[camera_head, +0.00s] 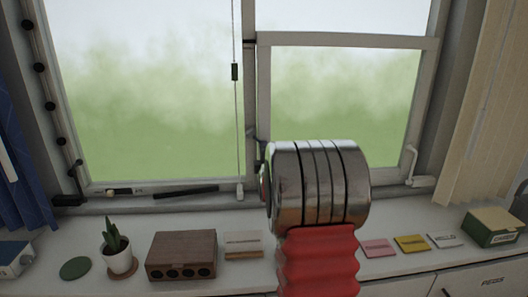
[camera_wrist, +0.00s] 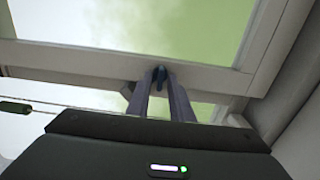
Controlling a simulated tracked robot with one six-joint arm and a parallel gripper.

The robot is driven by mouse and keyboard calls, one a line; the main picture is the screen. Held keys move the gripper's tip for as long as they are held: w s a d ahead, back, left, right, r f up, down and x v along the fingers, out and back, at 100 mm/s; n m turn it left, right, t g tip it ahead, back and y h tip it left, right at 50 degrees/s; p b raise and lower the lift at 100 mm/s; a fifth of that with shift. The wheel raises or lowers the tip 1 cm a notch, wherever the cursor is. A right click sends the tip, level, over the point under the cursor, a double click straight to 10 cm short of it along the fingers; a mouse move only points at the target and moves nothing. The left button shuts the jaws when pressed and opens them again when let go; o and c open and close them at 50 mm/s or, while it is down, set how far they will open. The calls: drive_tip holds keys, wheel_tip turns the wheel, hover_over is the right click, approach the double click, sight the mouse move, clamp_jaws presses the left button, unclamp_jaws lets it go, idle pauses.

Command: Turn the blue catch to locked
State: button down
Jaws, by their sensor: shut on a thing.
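In the wrist view the blue catch (camera_wrist: 159,76) shows as a small dark blue piece on the pale window frame. My gripper (camera_wrist: 161,88) has its two grey-blue fingers on either side of it, closed on it. A pale fitting shows behind the fingers. The fingers hide most of the catch, so its exact turn cannot be told. In the head view my arm's metal wrist and red sleeve cover the catch and the fingers.
The window (camera_head: 345,40) has white frame bars and a hanging cord with a green toggle (camera_head: 235,72). On the sill stand a potted plant (camera_head: 117,256), a brown box (camera_head: 181,252), several coloured cards and a green-and-cream box (camera_head: 492,228). A window handle (camera_head: 412,165) is at right.

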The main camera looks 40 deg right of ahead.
drive_tip(key=shift+w, duration=0.1)
idle(0.3)
drive_tip(key=c, duration=1.8)
unclamp_jaws()
drive_tip(key=shift+c, duration=0.2)
drive_tip(key=shift+o, duration=1.1)
drive_tip(key=shift+r, duration=0.15)
drive_tip(key=v, duration=1.4)
drive_tip(key=shift+f, duration=0.35)
